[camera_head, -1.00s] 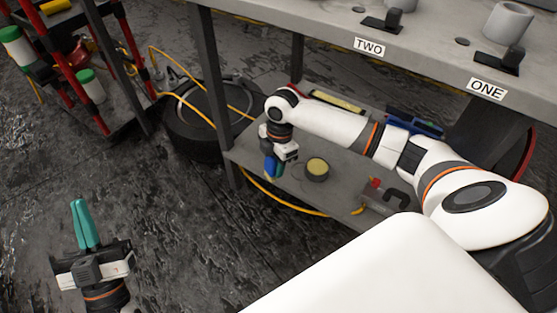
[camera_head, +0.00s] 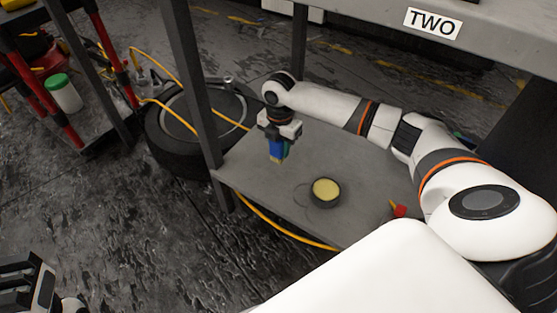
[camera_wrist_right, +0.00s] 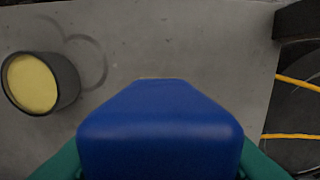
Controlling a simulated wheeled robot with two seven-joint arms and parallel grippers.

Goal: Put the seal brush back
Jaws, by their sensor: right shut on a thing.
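The seal brush, a blue block with a pale yellow tip (camera_head: 277,151), is held in my right gripper (camera_head: 279,140) above the lower grey shelf (camera_head: 250,183), tip pointing down. In the right wrist view, the blue body (camera_wrist_right: 160,130) fills the lower middle, between the teal fingers at both sides.
A round dark tin with a yellow top (camera_head: 326,190) stands on the shelf; a thin curved outline (camera_wrist_right: 88,42) is beside it. A red-tipped item (camera_head: 398,210) is partly hidden by my right arm. A table leg (camera_head: 193,90) and tire (camera_head: 168,152) stand left.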

